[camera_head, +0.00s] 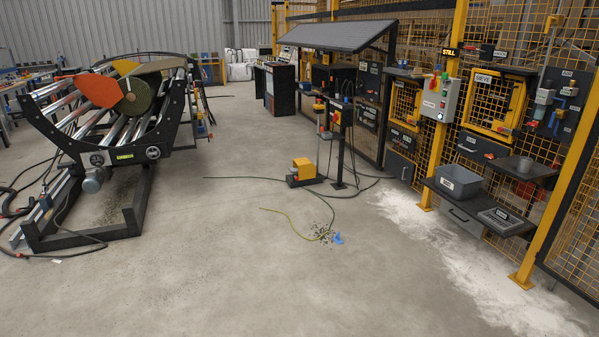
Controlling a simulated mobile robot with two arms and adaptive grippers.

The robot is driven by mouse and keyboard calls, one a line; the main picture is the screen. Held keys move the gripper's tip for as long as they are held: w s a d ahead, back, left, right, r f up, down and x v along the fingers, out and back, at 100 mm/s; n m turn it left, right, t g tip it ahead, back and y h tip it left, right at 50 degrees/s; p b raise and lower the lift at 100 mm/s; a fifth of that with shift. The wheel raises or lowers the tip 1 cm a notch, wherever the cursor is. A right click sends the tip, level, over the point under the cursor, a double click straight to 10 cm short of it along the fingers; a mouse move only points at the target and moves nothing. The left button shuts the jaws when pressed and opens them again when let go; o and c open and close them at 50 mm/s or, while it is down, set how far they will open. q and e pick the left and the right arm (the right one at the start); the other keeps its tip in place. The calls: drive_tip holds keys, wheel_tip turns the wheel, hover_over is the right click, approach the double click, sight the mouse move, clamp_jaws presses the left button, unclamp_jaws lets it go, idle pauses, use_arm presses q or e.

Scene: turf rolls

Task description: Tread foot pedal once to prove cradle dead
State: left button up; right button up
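A yellow foot pedal (304,170) with a dark base sits on the concrete floor near the middle of the camera_head view. A green cable runs from its area along the floor. The cradle (120,110) stands at the left: a black curved frame with several shiny rollers, orange and yellow plates and a dark green roll end. Whether the cradle is moving cannot be told from this one picture. A control post with a yellow box (341,113) stands just right of the pedal. Neither of my grippers is in view.
Cables lie across the floor around the pedal and cradle. A yellow mesh fence (440,120) with shelves and a grey control box (439,98) lines the right. White powder (470,270) and a small blue item (337,239) lie on the floor. The middle foreground is clear.

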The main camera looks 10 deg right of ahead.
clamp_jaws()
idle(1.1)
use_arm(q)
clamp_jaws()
